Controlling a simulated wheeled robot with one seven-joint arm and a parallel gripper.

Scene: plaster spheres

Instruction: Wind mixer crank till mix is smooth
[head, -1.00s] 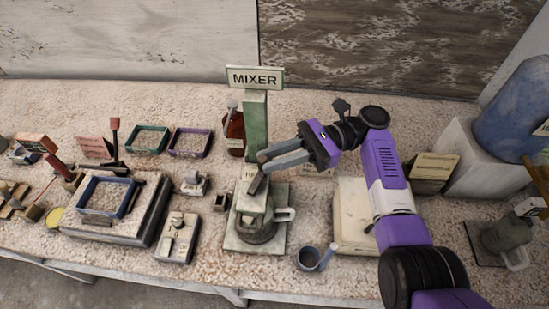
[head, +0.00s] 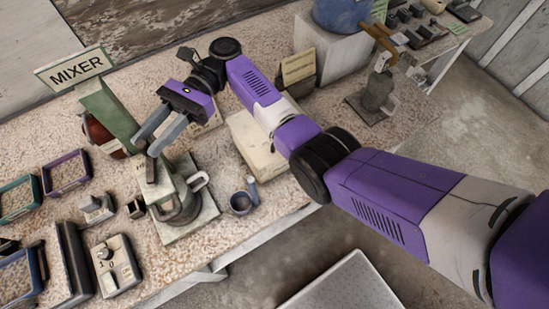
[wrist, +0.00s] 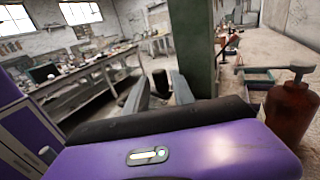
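The mixer stands on the bench under a sign (head: 77,68) reading MIXER. Its green column (head: 108,112) rises behind a grey pot (head: 182,207) with a pale handle (head: 199,181) on a square base plate (head: 205,215). A dark upright grip (head: 151,169), apparently the crank's, stands over the pot. My gripper (head: 146,148) is open, its two grey fingers apart, just above or beside this grip. I cannot tell whether they touch it. In the wrist view the fingers (wrist: 160,88) are spread beside the column (wrist: 195,48). The mix inside the pot is hidden.
A brown bottle (head: 101,136) stands behind the column. A small blue-grey cup (head: 240,204) and a pale box (head: 256,148) are right of the mixer. A switch box (head: 116,267) and several trays are to the left. A grey tray (head: 345,285) is below the bench edge.

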